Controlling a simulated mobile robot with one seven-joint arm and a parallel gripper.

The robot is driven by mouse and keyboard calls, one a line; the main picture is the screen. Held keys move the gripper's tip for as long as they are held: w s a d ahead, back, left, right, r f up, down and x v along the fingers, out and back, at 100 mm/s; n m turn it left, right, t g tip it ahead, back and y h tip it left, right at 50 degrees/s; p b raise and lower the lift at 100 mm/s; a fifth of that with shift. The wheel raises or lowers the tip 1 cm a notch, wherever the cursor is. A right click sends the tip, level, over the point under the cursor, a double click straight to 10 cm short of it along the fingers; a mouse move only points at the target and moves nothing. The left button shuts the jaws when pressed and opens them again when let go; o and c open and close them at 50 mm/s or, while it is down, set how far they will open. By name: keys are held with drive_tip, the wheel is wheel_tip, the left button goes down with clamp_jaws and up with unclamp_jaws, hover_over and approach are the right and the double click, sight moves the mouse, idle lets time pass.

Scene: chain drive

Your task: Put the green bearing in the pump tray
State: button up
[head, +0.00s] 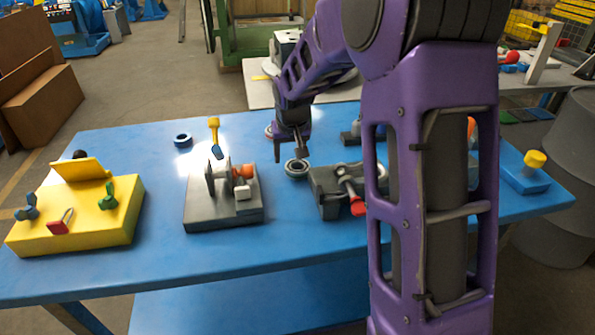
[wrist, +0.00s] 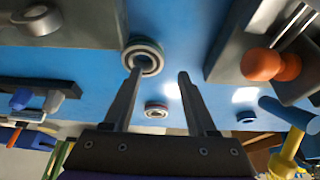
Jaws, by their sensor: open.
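A ring-shaped bearing with a dark greenish rim lies flat on the blue table, and I take it as the green bearing (head: 297,168). In the wrist view the green bearing (wrist: 143,44) shows just beyond my left fingertip, which overlaps its lower edge. My gripper (head: 290,148) points down above the table near this bearing. In the wrist view my gripper (wrist: 160,73) is open, with nothing between its fingers. I cannot tell for sure which thing is the pump tray.
A reddish bearing (wrist: 156,111) and a blue bearing (head: 183,140) lie on the blue table (head: 160,255). A grey fixture with an orange knob (head: 243,171) stands left of the green bearing, and a grey vise-like block (head: 325,191) to its right. A yellow block (head: 85,225) sits far left.

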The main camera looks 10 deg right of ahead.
sight(289, 168)
drive_tip(key=shift+b+x, duration=0.4)
drive_tip(key=shift+x, duration=2.65)
drive_tip(key=shift+d, duration=0.15)
clamp_jaws()
